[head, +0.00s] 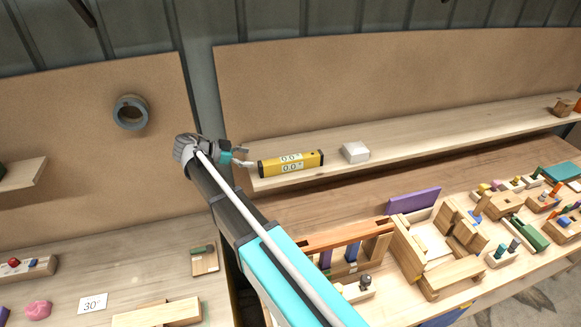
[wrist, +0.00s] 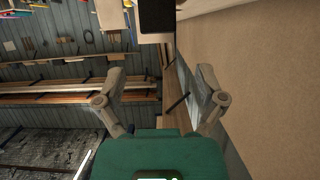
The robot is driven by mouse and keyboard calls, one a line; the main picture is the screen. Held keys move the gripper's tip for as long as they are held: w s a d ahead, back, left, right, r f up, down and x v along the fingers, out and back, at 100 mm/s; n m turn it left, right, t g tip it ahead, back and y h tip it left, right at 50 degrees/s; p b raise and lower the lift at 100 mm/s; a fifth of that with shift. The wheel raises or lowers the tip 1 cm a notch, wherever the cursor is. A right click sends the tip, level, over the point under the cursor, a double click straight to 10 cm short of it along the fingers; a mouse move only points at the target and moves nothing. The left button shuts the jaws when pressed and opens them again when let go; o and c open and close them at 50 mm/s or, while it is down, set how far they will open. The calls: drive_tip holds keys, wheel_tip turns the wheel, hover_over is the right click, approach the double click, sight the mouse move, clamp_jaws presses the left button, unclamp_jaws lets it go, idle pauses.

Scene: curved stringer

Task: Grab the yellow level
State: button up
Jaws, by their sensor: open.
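The yellow level (head: 291,164) lies on the wall shelf near its left end. It is a yellow bar with dark end caps and two displays reading about 0.0°. My gripper (head: 246,158) is just left of the level's left end in the head view. In the wrist view my gripper (wrist: 161,74) has its two fingers spread apart with nothing between them. A dark end face (wrist: 157,16), which looks like the level's end cap, shows at the top of that view, beyond the fingertips. The level's yellow sides are hidden there.
A white box (head: 355,152) stands on the shelf (head: 410,139) right of the level. A tan board (head: 400,85) rises behind the shelf. Below is a workbench with wooden toys and a purple block (head: 413,201). A tape roll (head: 130,112) hangs at left.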

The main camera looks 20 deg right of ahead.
sight(274, 161)
drive_tip(key=shift+b+x, duration=0.55)
drive_tip(key=shift+x, duration=1.55)
drive_tip(key=shift+b+x, duration=0.9)
drive_tip(key=shift+x, duration=1)
drive_tip(key=shift+d+f, duration=0.3)
drive_tip(key=shift+d, duration=0.3)
clamp_jaws()
